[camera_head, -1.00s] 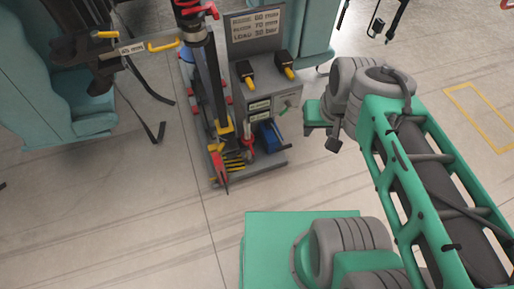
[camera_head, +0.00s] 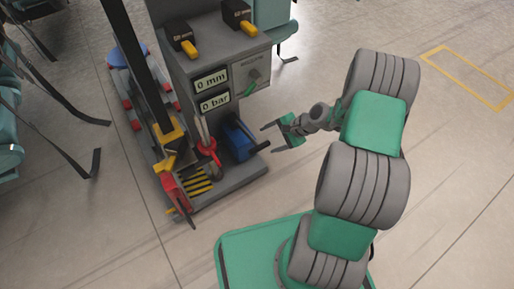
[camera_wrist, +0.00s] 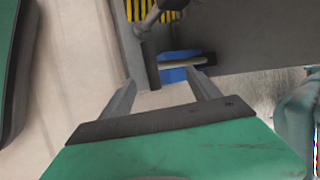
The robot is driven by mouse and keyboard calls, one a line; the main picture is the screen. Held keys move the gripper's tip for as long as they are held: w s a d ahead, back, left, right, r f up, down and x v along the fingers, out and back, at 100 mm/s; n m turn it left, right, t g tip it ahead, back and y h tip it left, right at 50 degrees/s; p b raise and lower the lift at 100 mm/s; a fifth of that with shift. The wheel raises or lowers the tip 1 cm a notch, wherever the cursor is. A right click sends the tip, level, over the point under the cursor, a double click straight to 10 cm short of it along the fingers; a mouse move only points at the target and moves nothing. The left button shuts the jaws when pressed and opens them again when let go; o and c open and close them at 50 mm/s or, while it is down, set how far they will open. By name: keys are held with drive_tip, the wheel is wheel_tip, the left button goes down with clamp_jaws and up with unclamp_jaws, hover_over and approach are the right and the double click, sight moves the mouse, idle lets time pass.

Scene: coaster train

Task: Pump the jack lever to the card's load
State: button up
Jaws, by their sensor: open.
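A blue pump unit (camera_head: 236,140) sits at the lower right of the grey console (camera_head: 222,78), and a short dark bar (camera_head: 261,148), probably the jack lever, sticks out from it. My gripper (camera_head: 272,138) is open and empty, just right of the blue unit and close to the bar. In the wrist view the blue unit (camera_wrist: 180,72) lies beyond my fingers, and a dark bar (camera_wrist: 151,70) stands between their tips, apart from both. The upper display (camera_head: 211,81) reads 0 mm and the lower display (camera_head: 215,101) reads 0 bar. The card is out of view.
Two black-and-yellow switches (camera_head: 181,38) stand on the console top. A red-fitted post (camera_head: 207,145) and yellow-black stripes (camera_head: 198,183) are left of the blue unit.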

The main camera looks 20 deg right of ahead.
sight(262, 144)
drive_tip(key=b+x, duration=0.2)
drive_tip(key=x, duration=0.4)
drive_tip(key=shift+f+b, duration=0.1)
drive_tip(key=shift+b, duration=0.25)
drive_tip(key=shift+w+a+f, duration=0.25)
drive_tip(key=shift+a+f, duration=0.1)
drive_tip(key=shift+c, duration=0.2)
drive_tip(key=shift+s, duration=0.1)
clamp_jaws()
